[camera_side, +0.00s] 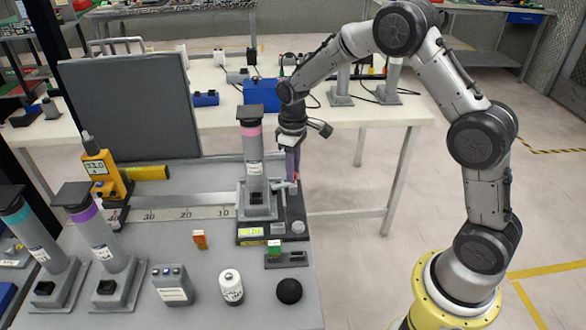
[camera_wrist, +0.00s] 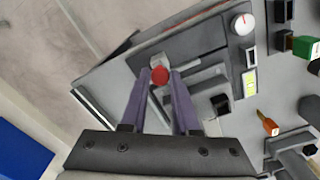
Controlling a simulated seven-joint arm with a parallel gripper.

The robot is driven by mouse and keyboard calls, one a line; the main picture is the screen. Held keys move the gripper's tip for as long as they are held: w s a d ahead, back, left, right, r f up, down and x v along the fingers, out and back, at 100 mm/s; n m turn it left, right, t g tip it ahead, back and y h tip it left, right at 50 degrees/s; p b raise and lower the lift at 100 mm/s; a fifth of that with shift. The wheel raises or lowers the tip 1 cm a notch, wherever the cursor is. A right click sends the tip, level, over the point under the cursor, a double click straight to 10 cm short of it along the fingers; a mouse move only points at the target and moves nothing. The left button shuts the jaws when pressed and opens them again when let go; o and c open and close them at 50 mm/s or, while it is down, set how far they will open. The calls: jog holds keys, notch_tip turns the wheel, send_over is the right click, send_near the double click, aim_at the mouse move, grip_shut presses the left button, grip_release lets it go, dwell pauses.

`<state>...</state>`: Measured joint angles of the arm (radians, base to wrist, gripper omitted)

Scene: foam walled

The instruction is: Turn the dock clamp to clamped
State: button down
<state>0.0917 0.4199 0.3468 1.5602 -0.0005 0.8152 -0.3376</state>
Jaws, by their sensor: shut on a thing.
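The dock (camera_side: 270,235) is a dark base at the right edge of the bench, with a lit display and a round dial; it also shows in the wrist view (camera_wrist: 215,55). A grey column with a pink band (camera_side: 254,165) stands upright on it. The clamp has a red knob (camera_wrist: 159,75), seen in the wrist view beside a pale metal part. My gripper (camera_side: 292,177) points down just right of the column. In the wrist view its two purple fingers (camera_wrist: 160,82) are shut around the knob. The clamp's lever is mostly hidden, and I cannot tell its exact angle.
Two more banded columns (camera_side: 98,240) stand on the left. A grey panel (camera_side: 130,105) and yellow meter (camera_side: 102,175) are behind. Floor right of the bench is open.

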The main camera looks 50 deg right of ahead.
jog(key=shift+r, duration=0.1)
jog(key=c, duration=0.7)
grip_release()
jog(key=shift+o, duration=0.2)
notch_tip(320, 180, up, 14)
